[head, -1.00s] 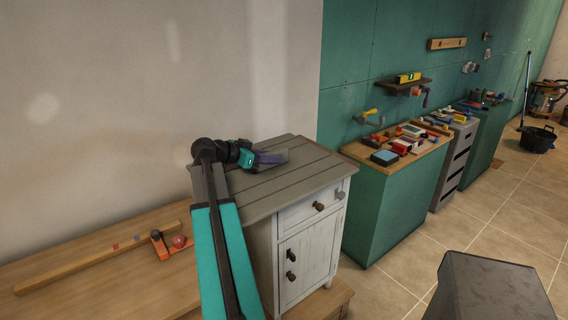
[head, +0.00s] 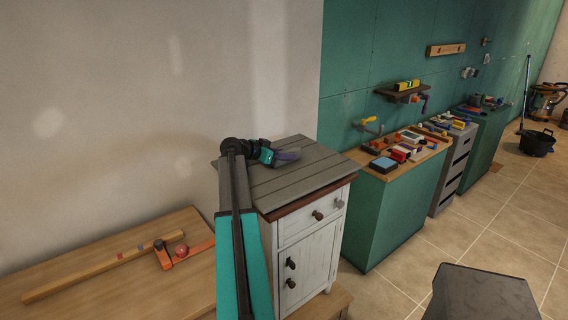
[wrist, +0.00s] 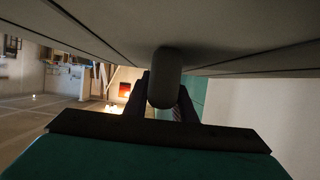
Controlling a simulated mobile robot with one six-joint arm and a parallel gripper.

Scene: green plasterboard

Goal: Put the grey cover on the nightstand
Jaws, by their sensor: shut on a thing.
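The grey cover (head: 308,167) is a flat planked board on top of the white nightstand (head: 310,256). A reddish-brown edge shows below the cover along the front; I cannot tell whether the cover rests or hovers slightly. My gripper (head: 288,156) is at the cover's back left part, with dark purple fingers. In the wrist view, the fingers of my gripper (wrist: 160,98) are shut around a rounded grey grip that joins the underside or face of the planked cover (wrist: 240,25). The cover's far left corner is partly behind my arm.
A wooden bench (head: 120,265) on the left holds a long wooden bar and an orange tool. A green cabinet (head: 385,222) with tools stands right of the nightstand. A dark box (head: 480,295) is at the front right. The wall is close behind.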

